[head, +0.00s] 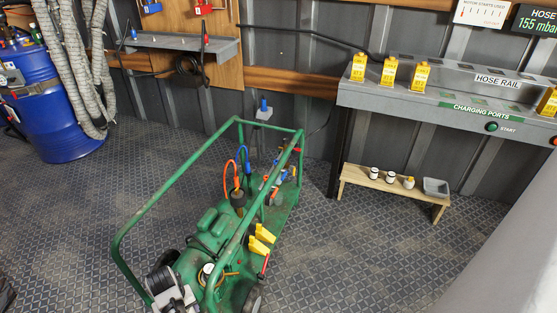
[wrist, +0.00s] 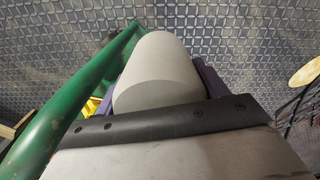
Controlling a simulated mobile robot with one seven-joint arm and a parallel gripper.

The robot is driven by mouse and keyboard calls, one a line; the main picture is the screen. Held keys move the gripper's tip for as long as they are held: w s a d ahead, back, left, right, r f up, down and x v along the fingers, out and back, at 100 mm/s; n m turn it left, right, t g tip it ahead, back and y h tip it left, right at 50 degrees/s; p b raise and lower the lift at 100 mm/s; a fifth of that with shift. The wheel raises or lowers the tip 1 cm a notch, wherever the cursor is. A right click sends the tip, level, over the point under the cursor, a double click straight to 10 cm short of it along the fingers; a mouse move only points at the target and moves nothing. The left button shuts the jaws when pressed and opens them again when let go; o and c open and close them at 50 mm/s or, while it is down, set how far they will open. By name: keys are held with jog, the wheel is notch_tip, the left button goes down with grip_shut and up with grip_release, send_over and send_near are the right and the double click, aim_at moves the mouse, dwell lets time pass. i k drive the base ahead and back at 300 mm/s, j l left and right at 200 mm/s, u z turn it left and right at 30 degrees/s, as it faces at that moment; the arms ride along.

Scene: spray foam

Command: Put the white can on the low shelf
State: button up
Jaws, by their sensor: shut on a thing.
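The white can (wrist: 160,62) is a pale cylinder filling the middle of the wrist view, with its rounded side and near end showing. My gripper (wrist: 160,90) is shut on it, with dark finger parts showing on both sides of the can. The can is clear of the patterned floor behind it. A low wooden shelf (head: 374,182) stands on the floor at the right in the head view. Several small items stand on it, with a grey tray (head: 436,187) at its right end.
A green tube-framed cart (head: 205,245) stands mid-floor; a green tube (wrist: 60,110) is close at left in the wrist view. A blue drum (head: 52,110) stands far left. Floor left of the shelf is open.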

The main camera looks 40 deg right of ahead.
aim_at(353, 176)
jog(key=k+l+z, duration=0.15)
jog(key=l+z, duration=0.3)
jog(key=i+l+z, duration=0.2)
jog(key=z, duration=0.2)
jog(key=i+l+z, duration=0.2)
jog(key=z, duration=0.2)
jog(key=i+z, duration=0.25)
jog(key=i, duration=0.2)
jog(key=i+z, duration=0.25)
jog(key=i, duration=0.15)
